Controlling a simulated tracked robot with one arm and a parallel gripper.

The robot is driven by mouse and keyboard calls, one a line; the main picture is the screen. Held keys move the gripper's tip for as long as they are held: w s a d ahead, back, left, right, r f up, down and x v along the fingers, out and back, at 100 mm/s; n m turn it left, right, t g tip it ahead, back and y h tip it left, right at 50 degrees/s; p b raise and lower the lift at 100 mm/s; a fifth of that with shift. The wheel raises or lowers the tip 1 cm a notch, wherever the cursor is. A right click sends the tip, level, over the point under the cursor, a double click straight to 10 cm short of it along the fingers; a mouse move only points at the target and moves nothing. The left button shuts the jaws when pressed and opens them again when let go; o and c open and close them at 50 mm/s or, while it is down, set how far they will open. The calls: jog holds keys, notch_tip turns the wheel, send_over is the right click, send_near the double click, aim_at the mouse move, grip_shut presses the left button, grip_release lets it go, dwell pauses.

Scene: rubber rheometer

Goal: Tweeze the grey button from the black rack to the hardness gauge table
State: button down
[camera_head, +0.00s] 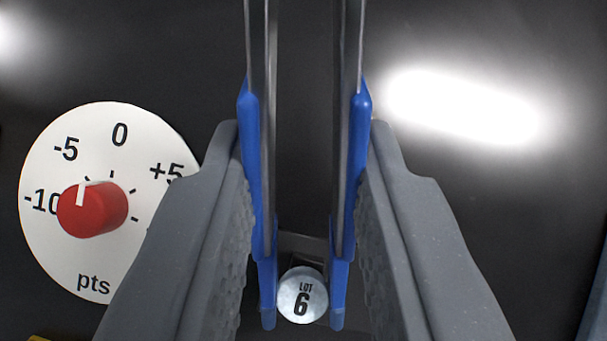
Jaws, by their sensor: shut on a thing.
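My gripper (305,190) has its two grey fingers closed on a pair of tweezers (351,160). The tweezers have silver arms and blue sleeves, and a gap separates the two arms. A round, pale grey button (302,295) marked "LOT 6" lies between the blue ends at the bottom centre. It seems to touch both ends, but I cannot be sure how firmly it is pinched. A dark part shows just behind the button; I cannot tell what it is. I cannot make out the black rack or the hardness gauge table.
A white round dial (75,150) marked "pts" is at the left, partly behind my left finger. Its red knob (93,210) has a white pointer mark toward the upper left. The surrounding dark surface (480,190) is plain, with bright reflections. A blue edge shows at lower right.

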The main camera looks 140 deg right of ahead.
notch_tip(320, 180, up, 12)
jog(key=p, duration=0.2)
jog(key=shift+f, duration=0.15)
dwell(0.5)
